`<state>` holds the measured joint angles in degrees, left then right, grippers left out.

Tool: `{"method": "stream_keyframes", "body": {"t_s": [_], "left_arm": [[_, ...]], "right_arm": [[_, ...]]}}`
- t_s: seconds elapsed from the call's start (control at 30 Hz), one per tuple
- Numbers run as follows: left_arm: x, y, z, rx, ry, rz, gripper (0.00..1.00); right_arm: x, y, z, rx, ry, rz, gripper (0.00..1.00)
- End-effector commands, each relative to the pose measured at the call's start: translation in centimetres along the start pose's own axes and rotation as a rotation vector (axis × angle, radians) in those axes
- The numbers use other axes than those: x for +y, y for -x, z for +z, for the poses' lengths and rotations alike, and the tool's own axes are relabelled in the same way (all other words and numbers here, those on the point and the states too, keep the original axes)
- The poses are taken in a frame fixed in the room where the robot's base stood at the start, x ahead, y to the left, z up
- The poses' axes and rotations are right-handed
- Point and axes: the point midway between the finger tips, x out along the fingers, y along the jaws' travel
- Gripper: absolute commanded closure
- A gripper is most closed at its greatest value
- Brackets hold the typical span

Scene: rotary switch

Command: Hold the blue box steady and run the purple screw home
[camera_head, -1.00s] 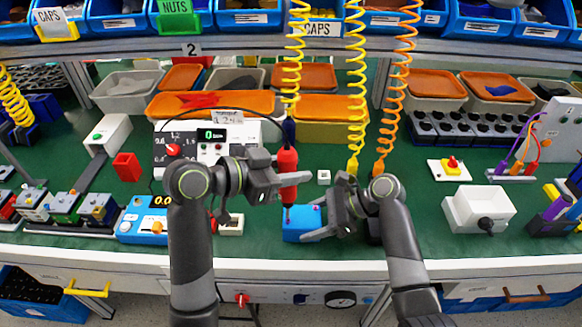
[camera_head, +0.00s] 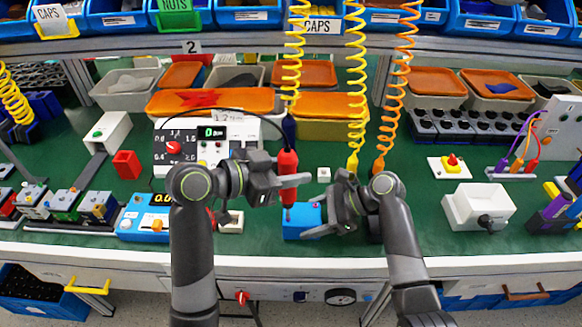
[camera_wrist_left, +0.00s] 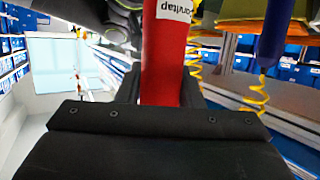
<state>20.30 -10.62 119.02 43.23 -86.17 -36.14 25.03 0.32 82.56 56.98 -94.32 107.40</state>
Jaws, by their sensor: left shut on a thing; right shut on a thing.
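The blue box (camera_head: 301,218) sits on the green bench top near the front edge, in the middle of the head view. My right gripper (camera_head: 327,214) is shut on it from the right. My left gripper (camera_head: 290,183) is shut on a red screwdriver (camera_head: 287,163) held upright above the box. Its thin tip reaches down to the left part of the box top.
Yellow and orange coiled cords (camera_head: 357,90) hang behind the grippers. A blue device with a display (camera_head: 145,218) stands left of my left arm. A white box with a dark knob (camera_head: 478,207) stands to the right. Bench top between that box and my right arm is clear.

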Motion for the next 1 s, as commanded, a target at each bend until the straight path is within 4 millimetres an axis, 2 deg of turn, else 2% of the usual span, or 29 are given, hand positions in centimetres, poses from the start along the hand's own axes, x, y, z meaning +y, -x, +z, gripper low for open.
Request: {"method": "stream_keyframes", "body": {"t_s": [1.0], "left_arm": [[0.00, -0.14, 0.41, 0.000, 0.001, 0.000, 1.00]], "right_arm": [[0.00, 0.00, 0.03, -0.001, 0.001, 0.000, 0.78]]}}
